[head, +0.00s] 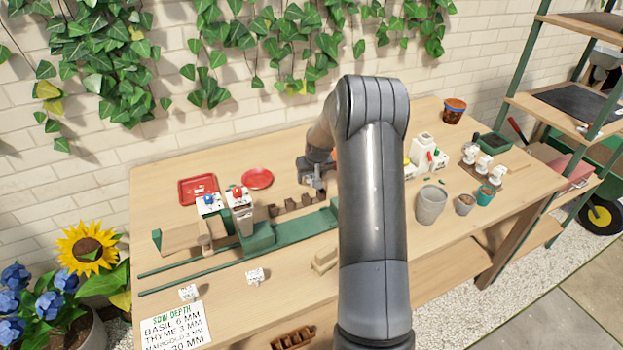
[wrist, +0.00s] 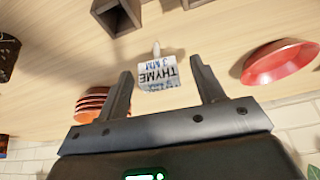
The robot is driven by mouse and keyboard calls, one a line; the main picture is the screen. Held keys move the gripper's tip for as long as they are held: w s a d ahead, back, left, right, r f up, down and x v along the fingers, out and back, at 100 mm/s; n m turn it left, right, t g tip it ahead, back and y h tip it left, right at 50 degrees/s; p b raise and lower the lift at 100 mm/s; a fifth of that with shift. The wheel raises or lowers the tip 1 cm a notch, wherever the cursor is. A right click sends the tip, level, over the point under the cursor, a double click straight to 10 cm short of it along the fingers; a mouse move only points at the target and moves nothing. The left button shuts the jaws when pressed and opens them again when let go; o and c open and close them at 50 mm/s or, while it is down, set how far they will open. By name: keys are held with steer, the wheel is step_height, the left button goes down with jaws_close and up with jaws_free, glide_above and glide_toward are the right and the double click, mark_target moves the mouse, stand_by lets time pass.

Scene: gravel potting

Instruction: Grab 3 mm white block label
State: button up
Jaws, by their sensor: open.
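A white block label (wrist: 156,76) reads "THYME 3 MM" upside down in the wrist view, with a short pale peg on its far side. My gripper (wrist: 161,68) is open, with one finger on each side of the label. The label lies between the fingers, and gaps show at both sides. In the head view my gripper (head: 314,180) is over the back middle of the bench, and I cannot make out this label there. A sign (head: 174,328) at the bench's front left lists sowing depths, including thyme 3 mm.
A red plate (head: 257,178) and red tray (head: 198,185) lie left of my gripper. Small white blocks (head: 255,276) lie near the front. Pots (head: 430,206) stand at right.

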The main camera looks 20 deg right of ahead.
steer(key=shift+c, duration=0.3)
steer(key=c, duration=1)
steer(key=shift+r, duration=0.15)
